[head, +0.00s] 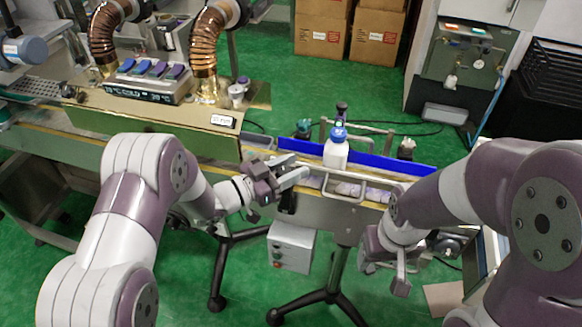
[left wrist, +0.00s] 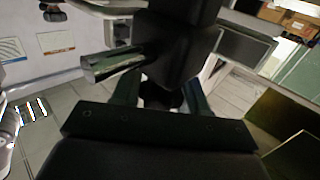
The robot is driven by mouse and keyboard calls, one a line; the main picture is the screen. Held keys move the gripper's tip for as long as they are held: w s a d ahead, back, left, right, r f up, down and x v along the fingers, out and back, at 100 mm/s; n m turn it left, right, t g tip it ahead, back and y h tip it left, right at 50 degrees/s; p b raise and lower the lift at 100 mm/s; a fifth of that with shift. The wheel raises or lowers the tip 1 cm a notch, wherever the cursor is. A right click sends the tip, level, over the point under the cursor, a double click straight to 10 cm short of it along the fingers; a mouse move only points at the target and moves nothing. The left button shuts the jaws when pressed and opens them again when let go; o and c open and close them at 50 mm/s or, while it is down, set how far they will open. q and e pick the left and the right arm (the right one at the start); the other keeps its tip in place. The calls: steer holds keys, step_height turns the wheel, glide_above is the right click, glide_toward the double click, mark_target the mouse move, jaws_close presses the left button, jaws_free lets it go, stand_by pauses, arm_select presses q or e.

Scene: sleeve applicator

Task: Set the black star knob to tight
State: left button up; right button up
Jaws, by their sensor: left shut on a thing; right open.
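My left gripper (head: 291,172) is at the front edge of the conveyor, left of the white bottle. In the left wrist view its two fingers (left wrist: 170,98) close on a black part (left wrist: 178,50), which seems to be the black star knob. Its star shape and any marking do not show there, so I cannot tell its setting. In the head view a black piece (head: 287,203) shows just below the gripper; the gripper hides what it holds. My right gripper (head: 385,276) is open and empty, pointing down in front of the conveyor at the right.
A white bottle with a blue cap (head: 336,152) stands on the conveyor by a metal guide rail (head: 345,194). A grey control box (head: 291,247) hangs below. The gold tunnel housing (head: 150,120) is at the left. Tripod legs (head: 335,285) stand on the green floor.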

arm_select(q)
steer(key=shift+r, duration=0.1)
steer(key=o, duration=1)
steer(key=shift+c, duration=0.2)
steer(key=v, duration=1.2)
steer(key=shift+s+a+b, duration=0.2)
steer(key=shift+a+b, duration=0.1)
steer(key=shift+b, duration=0.15)
